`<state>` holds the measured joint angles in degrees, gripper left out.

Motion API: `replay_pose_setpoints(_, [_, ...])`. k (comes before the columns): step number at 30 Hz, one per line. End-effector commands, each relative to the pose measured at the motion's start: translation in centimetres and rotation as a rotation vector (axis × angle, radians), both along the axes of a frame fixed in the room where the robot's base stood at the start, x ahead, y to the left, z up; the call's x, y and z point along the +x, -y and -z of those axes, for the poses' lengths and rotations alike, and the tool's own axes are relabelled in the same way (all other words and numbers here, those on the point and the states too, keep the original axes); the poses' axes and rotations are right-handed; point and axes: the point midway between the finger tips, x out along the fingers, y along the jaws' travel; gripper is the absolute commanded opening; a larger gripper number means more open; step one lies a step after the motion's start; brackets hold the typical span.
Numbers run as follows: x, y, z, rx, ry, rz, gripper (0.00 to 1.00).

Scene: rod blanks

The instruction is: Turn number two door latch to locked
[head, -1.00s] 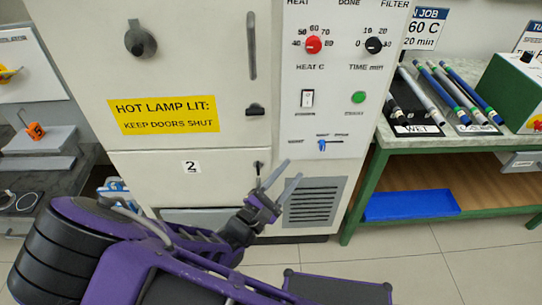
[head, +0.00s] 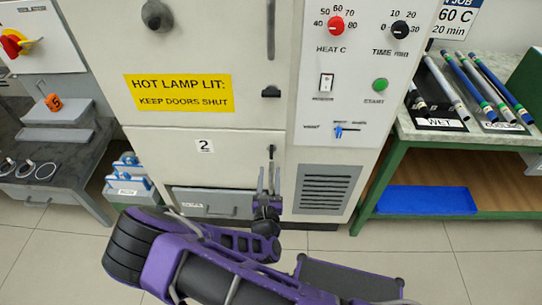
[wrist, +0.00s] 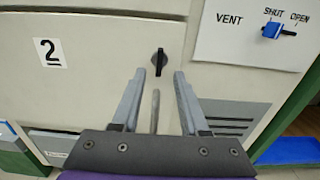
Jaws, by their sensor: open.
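The number two door (head: 150,150) is the lower cream cabinet door, marked by a "2" label (head: 204,146); the label also shows in the wrist view (wrist: 49,53). Its latch is a small black knob (wrist: 159,61) near the door's right edge, its grip standing about upright. In the head view the latch (head: 271,149) sits just above my fingertips. My gripper (head: 269,176) is open and empty, pointing at the door. In the wrist view the latch lies between and just beyond the fingertips (wrist: 160,76); I see no contact. A grey vertical handle (wrist: 155,112) shows between the fingers below the latch.
The upper door has a black catch (head: 271,91) and a yellow warning sign (head: 180,93). The control panel with a blue vent slider (head: 340,130) is to the right, above a grille (head: 325,188). A green-framed bench (head: 375,170) stands right. Floor in front is partly clear.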

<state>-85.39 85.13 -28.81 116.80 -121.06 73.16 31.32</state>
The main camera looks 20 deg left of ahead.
Motion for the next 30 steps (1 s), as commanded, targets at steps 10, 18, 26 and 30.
replay_pose_setpoints(10, [6.2, -1.5, 0.1, 0.001, 0.002, 0.001, 0.44])
replay_pose_setpoints(18, [7.7, -1.8, 0.0, 0.000, 0.001, 0.001, 0.44])
replay_pose_setpoints(26, [7.7, -1.8, 0.0, 0.001, 0.001, 0.001, 0.35])
replay_pose_setpoints(30, [7.7, -1.8, 0.0, 0.001, 0.001, 0.001, 0.10])
